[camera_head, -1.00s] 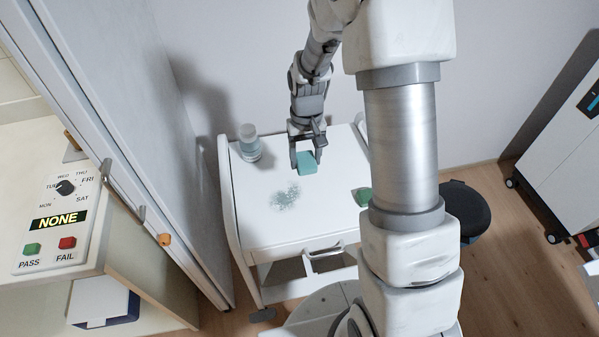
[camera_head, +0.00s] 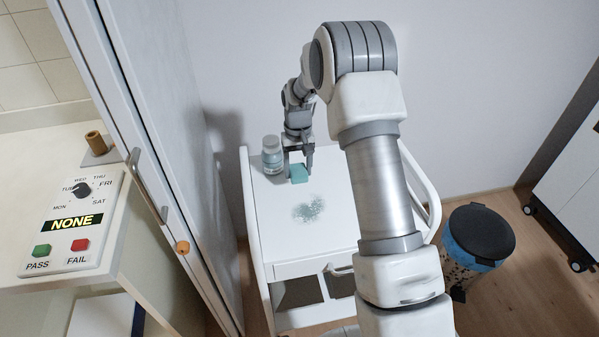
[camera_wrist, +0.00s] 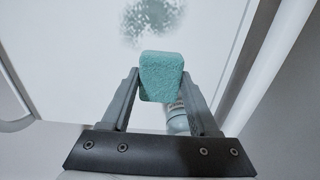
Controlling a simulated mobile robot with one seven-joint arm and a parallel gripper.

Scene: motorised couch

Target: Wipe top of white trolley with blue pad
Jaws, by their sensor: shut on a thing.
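The white trolley (camera_head: 285,238) stands against the back wall, with a grey-green speckled smudge (camera_head: 308,208) on its top. My gripper (camera_head: 298,167) is over the back left part of the trolley top, shut on the blue pad (camera_head: 299,174), a teal block. In the wrist view the pad (camera_wrist: 161,76) sits between both fingers, and the smudge (camera_wrist: 150,18) lies beyond it at the upper edge. The pad is apart from the smudge. I cannot tell whether the pad touches the top.
A clear jar (camera_head: 272,155) stands on the trolley's back left corner, close to my gripper. A raised rail (camera_head: 250,215) runs along the left side. A bin (camera_head: 478,240) stands on the right. A panel with buttons (camera_head: 75,225) lies on the left counter.

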